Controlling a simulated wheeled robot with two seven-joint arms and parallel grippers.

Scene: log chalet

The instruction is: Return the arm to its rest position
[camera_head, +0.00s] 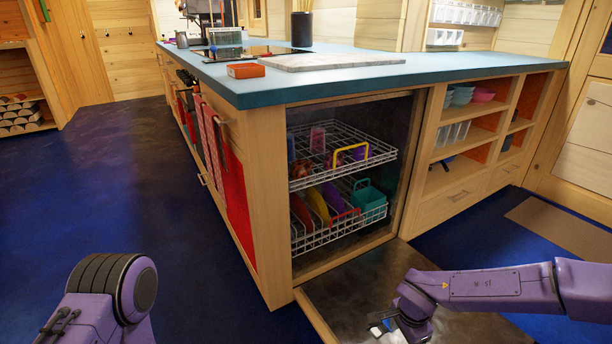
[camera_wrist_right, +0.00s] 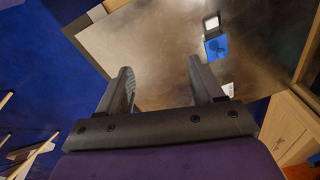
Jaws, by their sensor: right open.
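My right arm (camera_head: 490,287) reaches in from the right in the head view. Its gripper (camera_head: 384,325) is low over the lowered dishwasher door (camera_head: 345,290), partly cut off by the lower edge. In the right wrist view the two dark fingers (camera_wrist_right: 160,78) stand well apart with nothing between them. The door's shiny inner face (camera_wrist_right: 160,35) lies beyond them. My left arm shows only as a purple joint (camera_head: 125,290) at the lower left; its gripper is outside the picture.
The open dishwasher holds an upper rack (camera_head: 340,155) with cups and a lower rack (camera_head: 335,220) with plates and a teal basket (camera_head: 369,201). The blue worktop (camera_head: 430,68) overhangs it. Open shelves (camera_head: 465,125) stand right. The blue floor (camera_head: 100,190) at left is clear.

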